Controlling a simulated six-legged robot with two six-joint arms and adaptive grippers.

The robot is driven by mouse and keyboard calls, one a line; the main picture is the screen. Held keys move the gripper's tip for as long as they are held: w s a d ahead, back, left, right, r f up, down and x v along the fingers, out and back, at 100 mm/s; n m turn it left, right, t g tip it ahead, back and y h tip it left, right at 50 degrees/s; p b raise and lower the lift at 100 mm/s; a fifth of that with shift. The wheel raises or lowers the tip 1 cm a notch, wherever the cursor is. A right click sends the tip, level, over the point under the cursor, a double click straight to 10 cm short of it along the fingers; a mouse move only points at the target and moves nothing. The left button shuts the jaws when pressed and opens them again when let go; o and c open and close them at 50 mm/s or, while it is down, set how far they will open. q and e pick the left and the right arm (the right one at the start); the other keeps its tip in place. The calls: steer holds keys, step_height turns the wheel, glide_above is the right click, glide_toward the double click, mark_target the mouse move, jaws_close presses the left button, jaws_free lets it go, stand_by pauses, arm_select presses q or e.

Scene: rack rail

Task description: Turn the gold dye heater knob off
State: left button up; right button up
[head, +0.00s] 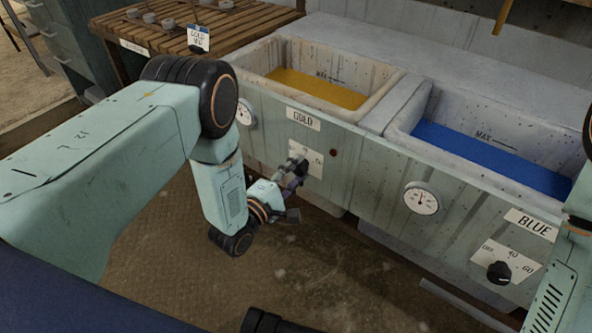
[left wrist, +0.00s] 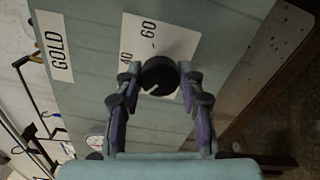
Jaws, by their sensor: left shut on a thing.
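The gold heater knob (left wrist: 160,75) is black and round, on a white plate marked 40 and 60. A pale line shows on its lower part, in the left wrist view. The plate's off mark cannot be made out there. My left gripper (left wrist: 160,80) is shut on the knob, with one finger on each side of it. In the head view, my left gripper (head: 296,170) reaches the plate below the GOLD label (head: 303,118) and mostly covers the knob. My right gripper is out of view.
The gold dye vat (head: 320,88) stands above the panel, with a round gauge (head: 244,114) at its left. The blue vat (head: 490,150), its gauge (head: 421,199) and its black knob (head: 499,272) are to the right. A slatted wooden table (head: 180,35) is at the back left.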

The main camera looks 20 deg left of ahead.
arm_select(q)
steer(key=shift+n, duration=0.4)
steer(key=o, duration=1.2)
steer(key=shift+c, duration=0.2)
steer(key=v, duration=1.2)
